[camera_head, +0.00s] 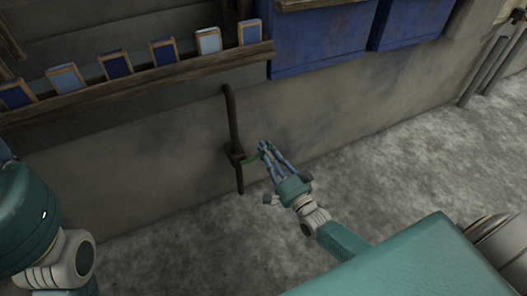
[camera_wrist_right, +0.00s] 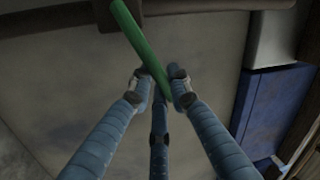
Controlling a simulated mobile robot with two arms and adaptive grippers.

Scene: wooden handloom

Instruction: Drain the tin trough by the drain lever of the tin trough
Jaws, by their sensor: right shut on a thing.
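The drain lever is a green bar (camera_head: 252,156) that sticks out from a dark upright pipe (camera_head: 235,125) low on the grey wall. My right gripper (camera_head: 266,148) is shut on the lever near its free end. In the right wrist view the green lever (camera_wrist_right: 138,40) runs from the top down between the blue fingers of my right gripper (camera_wrist_right: 156,86). The fingers hide its end. I cannot pick out the tin trough for sure. My left gripper is not in view.
A wooden ledge (camera_head: 140,85) with several blue cards (camera_head: 163,51) runs along the wall above the pipe. Blue panels (camera_head: 320,40) hang to its right. Grey posts (camera_head: 491,66) stand at the far right. The rough grey floor (camera_head: 420,150) is clear.

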